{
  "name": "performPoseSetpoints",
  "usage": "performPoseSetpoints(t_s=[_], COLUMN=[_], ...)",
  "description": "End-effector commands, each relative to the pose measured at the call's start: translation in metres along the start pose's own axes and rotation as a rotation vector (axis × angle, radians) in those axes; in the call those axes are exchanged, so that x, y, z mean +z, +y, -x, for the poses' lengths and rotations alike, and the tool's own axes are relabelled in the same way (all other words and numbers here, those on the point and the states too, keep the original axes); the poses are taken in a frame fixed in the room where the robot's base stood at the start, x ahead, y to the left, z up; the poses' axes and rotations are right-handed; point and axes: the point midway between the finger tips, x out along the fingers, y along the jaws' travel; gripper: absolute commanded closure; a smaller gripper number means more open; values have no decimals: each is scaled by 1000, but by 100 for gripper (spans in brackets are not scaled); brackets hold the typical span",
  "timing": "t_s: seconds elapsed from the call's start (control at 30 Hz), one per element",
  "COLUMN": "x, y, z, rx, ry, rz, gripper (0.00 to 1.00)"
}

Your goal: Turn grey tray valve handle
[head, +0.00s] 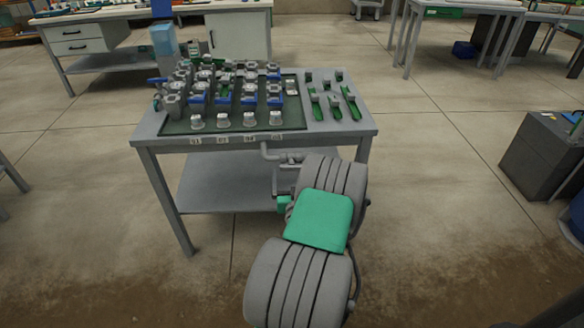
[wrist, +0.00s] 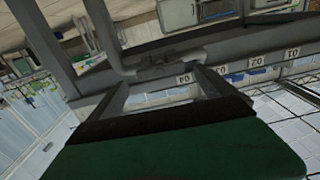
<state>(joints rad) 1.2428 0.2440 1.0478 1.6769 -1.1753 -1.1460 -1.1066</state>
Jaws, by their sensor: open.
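The green tray (head: 170,127) lies on the grey table, with number labels along its front edge. Grey pipework (head: 270,154) hangs below that edge, near my arm. In the wrist view a thick grey pipe (wrist: 97,25) bends at an elbow and runs across beyond my gripper. A small dark grey piece (wrist: 158,69) shows on it, between the lines of my fingers; I cannot tell whether it is the valve handle. My gripper (wrist: 165,82) is open, its two grey fingers apart and pointing toward the pipe, with nothing visibly held. In the head view my arm hides most of it.
Rows of grey fittings with blue and green parts fill the tray. Several green-handled pieces (head: 334,107) lie on the right of the tabletop. A lower shelf (head: 225,185) and table legs (head: 166,200) bound the space below.

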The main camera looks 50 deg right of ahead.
Motion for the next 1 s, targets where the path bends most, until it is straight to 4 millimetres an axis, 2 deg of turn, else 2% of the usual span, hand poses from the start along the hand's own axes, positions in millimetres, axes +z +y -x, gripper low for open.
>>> performPoseSetpoints(t_s=[0.1,0.3,0.67,1.0], x=[-3,-2,0,0], y=[-1,-2,-1,-1], z=[-20,-43,-49,-48], rx=[-3,-4,-2,-3], ry=[-1,-1,0,0], rz=[0,-1,-1,0], gripper=[5,5,6,34])
